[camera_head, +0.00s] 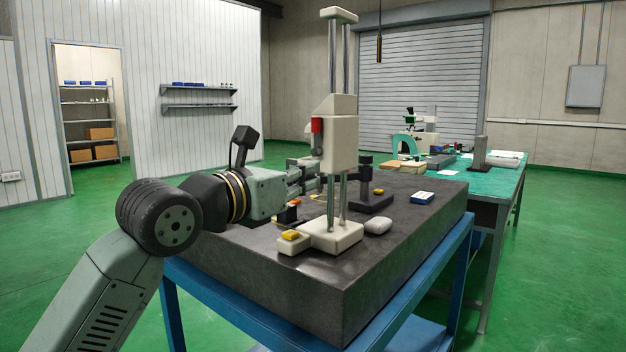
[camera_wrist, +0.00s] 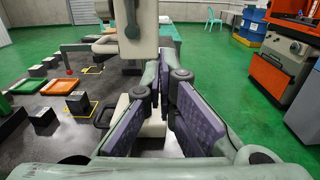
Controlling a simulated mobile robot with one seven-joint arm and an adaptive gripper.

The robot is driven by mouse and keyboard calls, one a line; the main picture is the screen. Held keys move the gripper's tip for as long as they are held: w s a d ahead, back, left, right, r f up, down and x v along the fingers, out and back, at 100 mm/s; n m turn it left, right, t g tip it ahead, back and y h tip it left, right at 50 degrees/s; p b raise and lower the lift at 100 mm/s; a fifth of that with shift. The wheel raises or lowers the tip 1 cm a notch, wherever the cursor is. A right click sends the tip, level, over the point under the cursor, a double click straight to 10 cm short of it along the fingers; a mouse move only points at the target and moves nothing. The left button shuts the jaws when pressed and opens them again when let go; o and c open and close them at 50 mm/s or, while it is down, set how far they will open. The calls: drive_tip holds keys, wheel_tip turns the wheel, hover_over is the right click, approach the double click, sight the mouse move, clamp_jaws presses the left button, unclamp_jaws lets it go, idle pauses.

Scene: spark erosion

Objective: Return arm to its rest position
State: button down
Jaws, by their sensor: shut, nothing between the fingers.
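My arm reaches in from the lower left of the head view and lies out over a dark stone surface plate (camera_head: 400,240). My gripper (camera_head: 312,178) is partly hidden behind a cream height gauge (camera_head: 338,145) with two steel columns and a red part. In the wrist view my gripper (camera_wrist: 165,78) is shut and empty, its purple-grey pads angled toward each other. The cream gauge (camera_wrist: 133,50) stands close ahead of the fingers. I cannot tell whether they touch it.
The plate rests on a blue stand (camera_head: 462,270). It carries a dark stand (camera_head: 368,195), a white rounded block (camera_head: 377,226) and a blue-white box (camera_head: 422,197). The wrist view shows orange (camera_wrist: 60,87) and green trays (camera_wrist: 28,86) and dark blocks.

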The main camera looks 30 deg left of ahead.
drive_tip(key=s+a+b, duration=0.1)
drive_tip(key=s, duration=0.7)
drive_tip(key=shift+s, duration=0.3)
